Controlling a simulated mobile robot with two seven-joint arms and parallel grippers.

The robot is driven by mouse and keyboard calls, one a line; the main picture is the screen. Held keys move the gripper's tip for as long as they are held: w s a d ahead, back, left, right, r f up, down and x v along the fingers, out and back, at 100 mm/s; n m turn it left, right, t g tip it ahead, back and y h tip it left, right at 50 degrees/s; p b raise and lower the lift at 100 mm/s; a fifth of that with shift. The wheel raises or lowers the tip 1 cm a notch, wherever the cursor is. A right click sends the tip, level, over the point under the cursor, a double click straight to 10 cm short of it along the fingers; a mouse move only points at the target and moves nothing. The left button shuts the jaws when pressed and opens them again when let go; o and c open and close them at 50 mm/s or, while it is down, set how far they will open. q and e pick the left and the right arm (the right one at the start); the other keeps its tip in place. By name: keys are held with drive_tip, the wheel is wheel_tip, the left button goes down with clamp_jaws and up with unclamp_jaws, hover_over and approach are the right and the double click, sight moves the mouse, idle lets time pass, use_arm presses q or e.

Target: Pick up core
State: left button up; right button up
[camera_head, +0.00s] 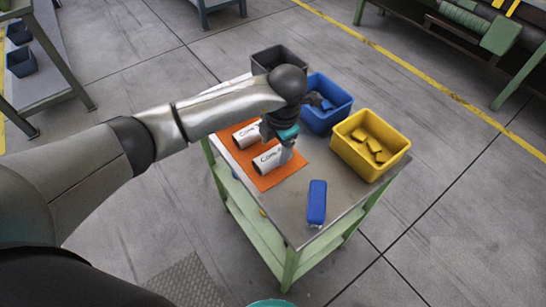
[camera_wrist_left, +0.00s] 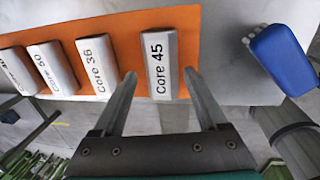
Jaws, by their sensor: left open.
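Several white cores lie side by side on an orange mat (camera_head: 266,182) on the table. In the left wrist view, Core 45 (camera_wrist_left: 160,63) is at the right end of the row, with Core 36 (camera_wrist_left: 97,64), Core 50 (camera_wrist_left: 52,66) and a partly cut-off core (camera_wrist_left: 15,71) to its left. My left gripper (camera_wrist_left: 160,75) is open, with its fingertips on either side of Core 45. There is a small gap on each side. In the head view, my left gripper (camera_head: 284,150) and arm hide part of the cores. My right gripper is not in view.
A blue block-shaped object (camera_head: 317,202) lies near the table's front right, apart from the mat. Behind the mat stand a dark bin (camera_head: 278,58), a blue bin (camera_head: 322,121) and a yellow bin (camera_head: 362,161). The bare tabletop around the blue object is free.

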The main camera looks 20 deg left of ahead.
sight(274, 154)
use_arm(q)
drive_tip(key=shift+w+a+f, duration=0.1)
drive_tip(key=shift+w+f, duration=0.1)
drive_tip(key=shift+f, duration=1.75)
clamp_jaws()
